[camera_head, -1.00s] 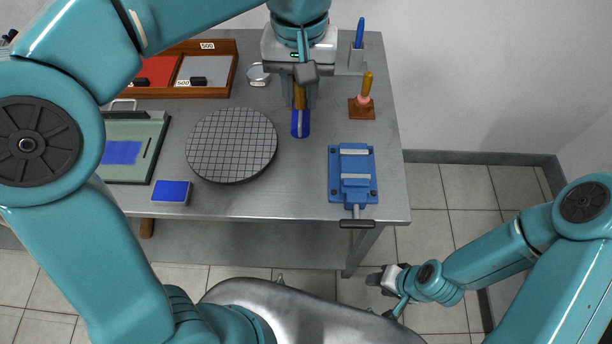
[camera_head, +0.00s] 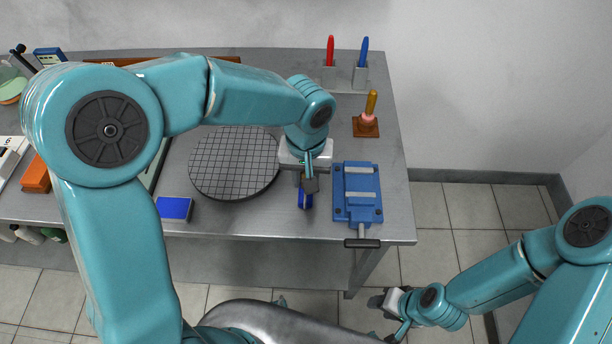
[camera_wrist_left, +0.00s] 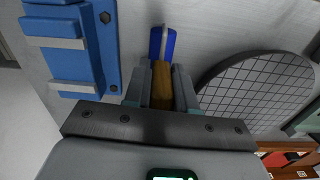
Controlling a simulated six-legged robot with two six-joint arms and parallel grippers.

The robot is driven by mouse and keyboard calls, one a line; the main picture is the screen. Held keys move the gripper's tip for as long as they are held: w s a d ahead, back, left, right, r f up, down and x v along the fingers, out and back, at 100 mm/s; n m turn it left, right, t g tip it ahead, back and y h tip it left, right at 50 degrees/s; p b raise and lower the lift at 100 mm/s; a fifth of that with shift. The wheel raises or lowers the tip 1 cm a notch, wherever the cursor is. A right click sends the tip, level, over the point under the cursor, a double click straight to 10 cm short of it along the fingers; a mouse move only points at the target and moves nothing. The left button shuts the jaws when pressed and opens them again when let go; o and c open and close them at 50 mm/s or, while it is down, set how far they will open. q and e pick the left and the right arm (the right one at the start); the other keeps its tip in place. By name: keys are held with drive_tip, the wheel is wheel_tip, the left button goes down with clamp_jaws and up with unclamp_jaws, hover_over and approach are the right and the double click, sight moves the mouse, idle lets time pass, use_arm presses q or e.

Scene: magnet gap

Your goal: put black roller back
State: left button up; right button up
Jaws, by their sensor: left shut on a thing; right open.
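My left gripper (camera_head: 309,182) is shut on the wooden handle (camera_wrist_left: 161,84) of a tool with a blue head (camera_head: 305,199). In the left wrist view the blue head (camera_wrist_left: 155,43) has a pale strip along its middle and points away from the jaws. The tool is over the grey table, between the round gridded plate and the blue vise; whether it touches the table I cannot tell. My right gripper (camera_head: 387,303) is open and empty, low beyond the table's front edge. I cannot make out a black roller in any current view.
The round gridded plate (camera_head: 232,163) and the blue vise (camera_head: 357,194) flank the tool. A blue block (camera_head: 175,208) lies near the front edge. A wooden-handled tool (camera_head: 367,113) stands on a brown base. Pen holders (camera_head: 360,77) stand behind. My left arm hides the table's left part.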

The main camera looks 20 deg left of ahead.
use_arm(q)
drive_tip(key=shift+f, duration=0.25)
drive_tip(key=shift+f, duration=0.25)
drive_tip(key=o, duration=0.9)
drive_tip(key=shift+o, duration=0.2)
drive_tip(key=shift+r, duration=0.1)
wheel_tip(320, 180, up, 12)
drive_tip(key=shift+r, duration=0.2)
drive_tip(key=shift+s+f, duration=0.1)
